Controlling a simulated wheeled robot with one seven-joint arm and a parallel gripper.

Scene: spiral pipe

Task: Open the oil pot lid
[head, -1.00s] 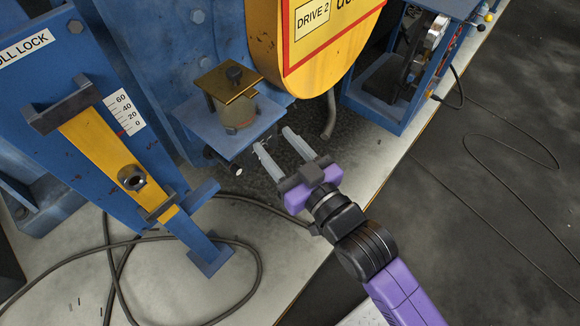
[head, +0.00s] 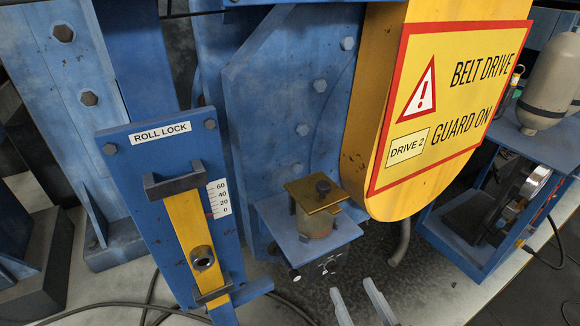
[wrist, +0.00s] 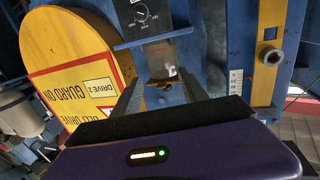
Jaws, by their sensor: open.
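The oil pot (head: 314,224) is a small upright cylinder on a blue shelf (head: 345,232). The lid looks closed. My gripper (head: 351,286) shows only its two pale fingertips at the bottom of the head view, below and in front of the shelf. It is open and empty, apart from the pot. In the wrist view its fingers (wrist: 160,83) frame a greyish cylinder (wrist: 158,56), likely the pot, seen inverted; I cannot make out the lid there.
The yellow belt guard (head: 375,150) stands close right of the pot. The roll lock stand (head: 140,175) with its yellow bar is to the left. A dial panel (head: 330,267) is under the shelf, and a bent pipe (head: 403,240) hangs below the guard. Cables lie on the floor.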

